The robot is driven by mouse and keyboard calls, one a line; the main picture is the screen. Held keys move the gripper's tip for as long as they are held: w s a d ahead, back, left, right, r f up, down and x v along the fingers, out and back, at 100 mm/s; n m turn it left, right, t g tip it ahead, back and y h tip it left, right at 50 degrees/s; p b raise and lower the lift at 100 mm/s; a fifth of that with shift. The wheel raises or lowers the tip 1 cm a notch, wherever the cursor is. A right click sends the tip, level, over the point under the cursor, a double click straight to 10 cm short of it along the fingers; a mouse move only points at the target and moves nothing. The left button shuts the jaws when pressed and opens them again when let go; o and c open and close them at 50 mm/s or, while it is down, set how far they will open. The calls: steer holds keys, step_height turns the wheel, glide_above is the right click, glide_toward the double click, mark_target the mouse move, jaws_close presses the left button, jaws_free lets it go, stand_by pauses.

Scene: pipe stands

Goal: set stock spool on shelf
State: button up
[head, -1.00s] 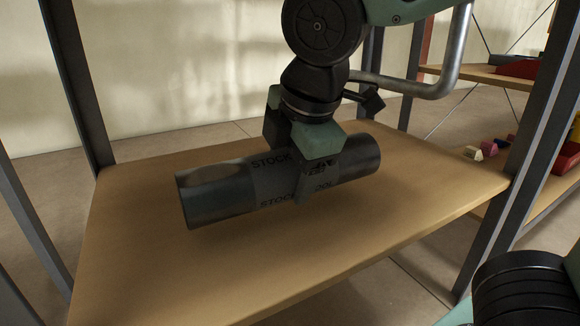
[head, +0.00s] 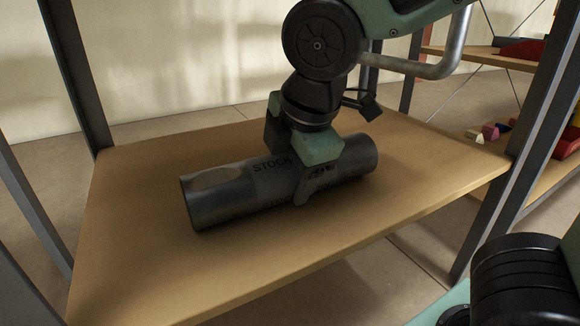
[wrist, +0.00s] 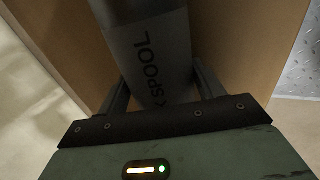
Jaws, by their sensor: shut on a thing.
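The stock spool (head: 225,193) is a dark grey metal cylinder with "STOCK" lettering on a darker band. It lies on its side at the wooden shelf (head: 130,255), low over or touching the board; I cannot tell which for its whole length. My gripper (head: 302,178) comes from above and is shut around the spool's middle, one finger showing on the near side. In the wrist view the spool (wrist: 150,50) runs between the two fingers, with "SPOOL" readable. The fingers hide part of the band.
Dark metal posts (head: 75,75) stand at the shelf's corners, with another post (head: 520,150) at the right. A second rack with red and coloured pieces (head: 490,132) is at the far right. The board is bare around the spool.

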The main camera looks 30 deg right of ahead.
steer(key=shift+f, duration=0.15)
stand_by(0.3)
steer(key=o, duration=1.1)
steer(key=o, duration=0.5)
steer(key=shift+c, duration=0.2)
steer(key=shift+o, duration=0.4)
steer(key=shift+f, duration=0.1)
steer(key=shift+s, duration=0.1)
steer(key=shift+p+v, duration=3.5)
steer(key=shift+p, duration=0.3)
